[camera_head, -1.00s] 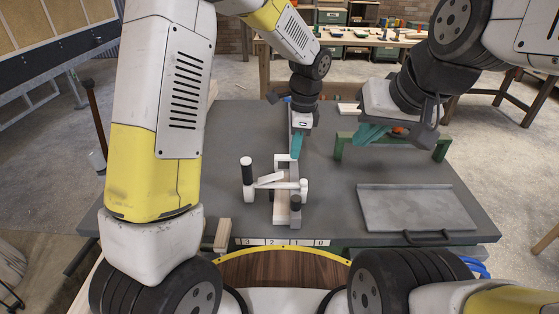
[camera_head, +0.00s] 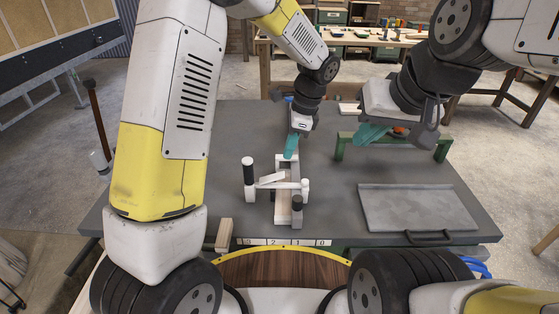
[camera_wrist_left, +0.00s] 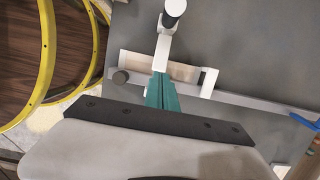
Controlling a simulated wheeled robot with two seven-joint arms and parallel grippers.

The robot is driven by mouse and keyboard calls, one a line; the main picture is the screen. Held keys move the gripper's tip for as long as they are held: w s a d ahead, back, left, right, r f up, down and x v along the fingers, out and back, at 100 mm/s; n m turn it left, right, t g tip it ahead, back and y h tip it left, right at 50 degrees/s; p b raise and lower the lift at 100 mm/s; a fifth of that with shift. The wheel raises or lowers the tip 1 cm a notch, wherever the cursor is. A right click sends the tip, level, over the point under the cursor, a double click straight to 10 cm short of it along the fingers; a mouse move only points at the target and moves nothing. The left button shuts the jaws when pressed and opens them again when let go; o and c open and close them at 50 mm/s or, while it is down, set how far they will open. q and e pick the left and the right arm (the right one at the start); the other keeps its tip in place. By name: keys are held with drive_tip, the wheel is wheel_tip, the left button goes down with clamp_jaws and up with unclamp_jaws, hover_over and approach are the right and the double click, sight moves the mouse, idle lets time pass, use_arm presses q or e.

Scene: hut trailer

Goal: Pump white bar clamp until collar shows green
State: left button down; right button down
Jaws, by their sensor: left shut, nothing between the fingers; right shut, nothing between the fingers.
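The white bar clamp (camera_head: 293,186) lies on the grey table (camera_head: 330,215), with a black-gripped handle (camera_head: 248,172) on its left and a dark knob (camera_head: 296,202) at its near end. In the left wrist view its white arm (camera_wrist_left: 163,50) and grey bar (camera_wrist_left: 245,102) show, with pale wood beside the bar. My left gripper (camera_head: 291,148), with teal fingers, is shut and empty at the clamp's far end; the fingers (camera_wrist_left: 162,90) overlap the clamp in the wrist view, contact unclear. My right gripper (camera_head: 370,135) is shut and empty, away from the clamp. I cannot make out any green collar.
A grey tray (camera_head: 415,208) with a dark handle lies on the right of the table. A green stand (camera_head: 440,148) is behind it, near my right gripper. A numbered strip (camera_head: 290,242) marks the front edge. The table between clamp and tray is clear.

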sight(283, 174)
use_arm(q)
drive_tip(key=shift+x, duration=3.25)
drive_tip(key=shift+f, duration=0.1)
drive_tip(key=shift+d+x, duration=0.15)
drive_tip(key=shift+x, duration=0.45)
drive_tip(key=shift+d+x, duration=0.15)
drive_tip(key=shift+x, duration=0.45)
drive_tip(key=d, duration=0.1)
drive_tip(key=d+r, duration=0.1)
drive_tip(key=d, duration=0.1)
drive_tip(key=shift+r, duration=0.1)
